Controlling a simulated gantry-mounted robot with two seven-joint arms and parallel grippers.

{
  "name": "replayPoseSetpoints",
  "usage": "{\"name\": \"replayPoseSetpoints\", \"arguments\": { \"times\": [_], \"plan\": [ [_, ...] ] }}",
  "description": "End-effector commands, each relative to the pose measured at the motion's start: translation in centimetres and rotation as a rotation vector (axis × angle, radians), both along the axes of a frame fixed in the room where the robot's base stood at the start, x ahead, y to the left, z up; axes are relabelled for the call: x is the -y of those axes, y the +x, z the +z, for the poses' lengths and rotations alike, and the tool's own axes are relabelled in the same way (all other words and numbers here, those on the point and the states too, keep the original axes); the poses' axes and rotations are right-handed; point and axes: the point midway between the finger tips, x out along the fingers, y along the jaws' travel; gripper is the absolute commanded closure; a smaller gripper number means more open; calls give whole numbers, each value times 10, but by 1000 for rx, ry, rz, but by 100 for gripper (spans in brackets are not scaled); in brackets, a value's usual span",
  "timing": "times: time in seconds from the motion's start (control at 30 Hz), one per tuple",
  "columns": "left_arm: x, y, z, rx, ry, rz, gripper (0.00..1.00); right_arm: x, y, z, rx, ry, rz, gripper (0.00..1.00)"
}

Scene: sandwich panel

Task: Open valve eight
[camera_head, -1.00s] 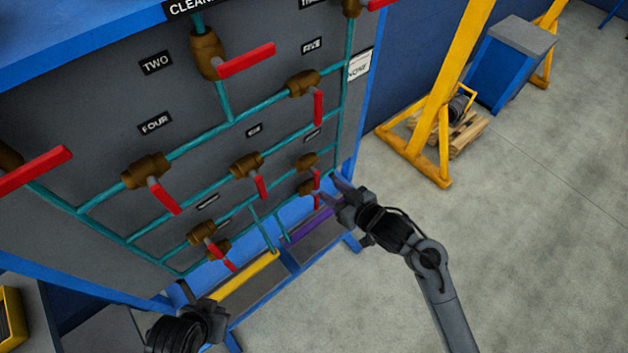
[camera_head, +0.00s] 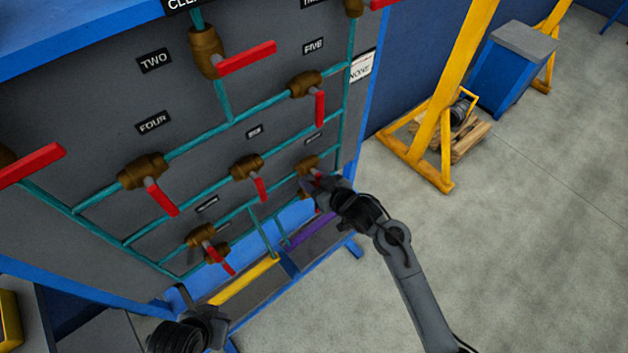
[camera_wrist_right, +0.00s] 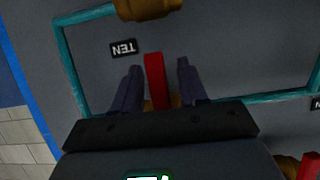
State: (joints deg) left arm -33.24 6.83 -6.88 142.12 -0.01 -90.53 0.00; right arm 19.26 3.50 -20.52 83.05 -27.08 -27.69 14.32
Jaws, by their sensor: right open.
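My right gripper (camera_head: 312,186) is at the lower right valves of the grey panel (camera_head: 100,95). In the right wrist view its open fingers (camera_wrist_right: 158,68) stand on either side of a red valve handle (camera_wrist_right: 155,80); contact cannot be told. An upside-down label TEN (camera_wrist_right: 123,48) is beside that handle. In the head view a brass valve (camera_head: 307,162) shows just above the gripper, which hides part of the lower valve. No label EIGHT can be read; the small lower labels are too blurred. My left gripper (camera_head: 190,308) is low at the left, its jaws unclear.
Teal pipes (camera_head: 200,140) and several red-handled valves cover the panel. A blue frame with a yellow bar (camera_head: 245,281) and a purple bar (camera_head: 304,228) lies below.

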Motion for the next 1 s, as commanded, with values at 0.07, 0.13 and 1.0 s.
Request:
{"name": "replayPoseSetpoints", "arguments": {
  "times": [0.07,0.13,1.0],
  "plan": [
    [-1,0,0,-1,3,-2,100,0,0,0,0,0,0,62],
    [-1,0,0,0,5,-4,100,0,0,0,0,0,0,73],
    [1,0,29,-2,-6,4,100,-5,-4,6,-88,102,-1,100]
  ]
}}
